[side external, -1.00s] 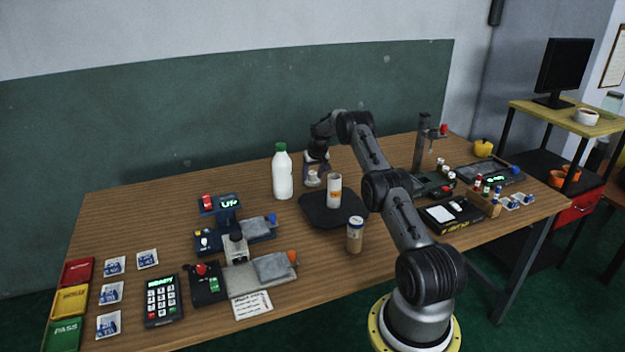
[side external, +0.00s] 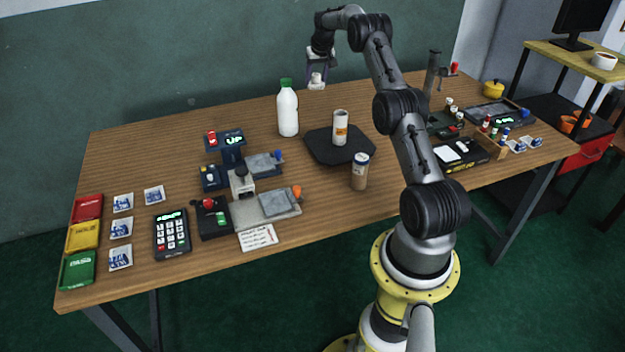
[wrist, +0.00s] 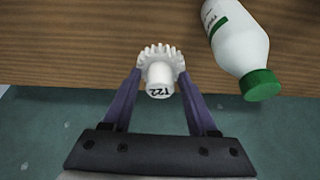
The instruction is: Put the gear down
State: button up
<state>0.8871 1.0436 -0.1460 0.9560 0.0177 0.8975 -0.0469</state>
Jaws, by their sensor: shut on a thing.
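A white gear (wrist: 160,72) with a toothed rim and a hub marked "T22" is held between the purple fingers of my gripper (wrist: 158,88) in the wrist view. In the side external view my gripper (side external: 317,76) is raised near the table's back edge, and the gear (side external: 316,82) shows small and white at its lower end. My gripper is shut on the gear. The wooden table (side external: 240,130) lies below; I cannot tell the exact height of the gear above it.
A white bottle with a green cap (side external: 287,112) stands near the gripper, also in the wrist view (wrist: 238,45). A brown jar (side external: 360,172) stands in front. Devices fill the left and right; the back table strip is mostly clear.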

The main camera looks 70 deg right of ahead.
jog(key=s+a+r+n, duration=0.1)
jog(key=s+a, duration=0.2)
jog(key=a, duration=1.2)
jog(key=n, duration=0.1)
send_over(310, 180)
jog(key=s, duration=0.1)
jog(key=f, duration=0.1)
jog(key=shift+t+y, duration=0.3)
jog(key=shift+t, duration=0.1)
jog(key=shift+a+f, duration=0.15)
jog(key=shift+f, duration=2.35)
jog(key=shift+a+f, duration=0.15)
jog(key=shift+f, duration=2.35)
jog(key=shift+a+f, duration=0.15)
jog(key=shift+f, duration=2.35)
jog(key=o, duration=1.4)
jog(key=shift+f, duration=0.15)
